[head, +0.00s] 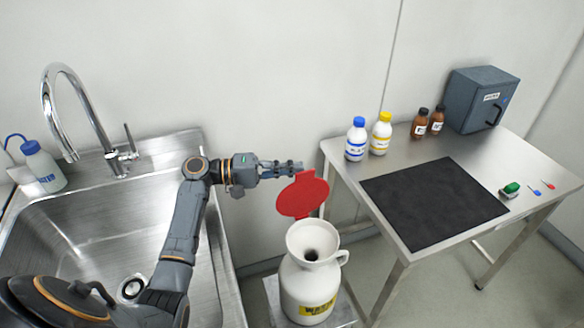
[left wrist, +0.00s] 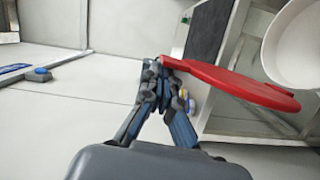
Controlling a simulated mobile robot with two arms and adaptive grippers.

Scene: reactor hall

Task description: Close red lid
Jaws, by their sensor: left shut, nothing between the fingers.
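The red lid (head: 302,196) stands raised, open, above the back of the white waste jug (head: 312,270). The jug's funnel mouth (head: 311,244) is uncovered. My left gripper (head: 297,167) is shut and empty at the lid's upper edge, on its far side. In the left wrist view the closed fingertips (left wrist: 165,70) are right beside the red lid (left wrist: 235,82), and the white funnel rim (left wrist: 294,45) shows at the upper right. Whether the fingers touch the lid cannot be told. My right gripper is not in view.
The jug stands on a low metal stand (head: 272,296) between the steel sink (head: 60,230) and a steel table (head: 400,168). The table holds a black mat (head: 434,202), several bottles and a grey box (head: 482,98). A tall faucet (head: 75,110) rises behind the sink.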

